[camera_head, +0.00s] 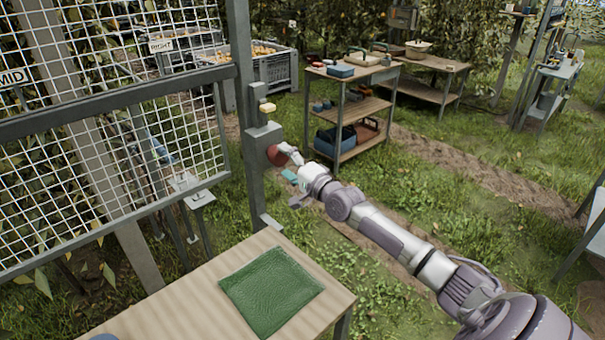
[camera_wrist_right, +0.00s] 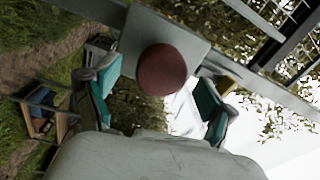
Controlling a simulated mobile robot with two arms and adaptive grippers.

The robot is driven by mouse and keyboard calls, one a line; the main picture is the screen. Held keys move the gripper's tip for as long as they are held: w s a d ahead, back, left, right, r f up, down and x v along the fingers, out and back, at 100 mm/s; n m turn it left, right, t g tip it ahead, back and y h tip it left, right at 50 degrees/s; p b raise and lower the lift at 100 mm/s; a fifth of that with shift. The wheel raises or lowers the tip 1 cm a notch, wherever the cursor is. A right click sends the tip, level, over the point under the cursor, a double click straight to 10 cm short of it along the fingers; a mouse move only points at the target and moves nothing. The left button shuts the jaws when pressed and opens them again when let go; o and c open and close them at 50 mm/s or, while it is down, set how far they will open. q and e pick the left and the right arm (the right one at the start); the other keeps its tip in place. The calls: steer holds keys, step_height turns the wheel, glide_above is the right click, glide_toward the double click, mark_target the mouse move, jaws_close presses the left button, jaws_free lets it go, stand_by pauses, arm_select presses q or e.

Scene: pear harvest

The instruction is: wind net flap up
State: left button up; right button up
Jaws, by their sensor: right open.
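My left gripper is not in view.
A shelf cart (camera_head: 350,105) with boxes and crates (camera_head: 270,70) of fruit stand behind. A small yellow block (camera_head: 267,106) sits above the knob.

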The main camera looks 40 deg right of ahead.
steer(key=s, duration=0.8)
steer(key=shift+s+d+f, duration=0.15)
steer(key=shift+d+f, duration=0.05)
steer(key=shift+d, duration=0.1)
steer(key=shift+f, duration=0.1)
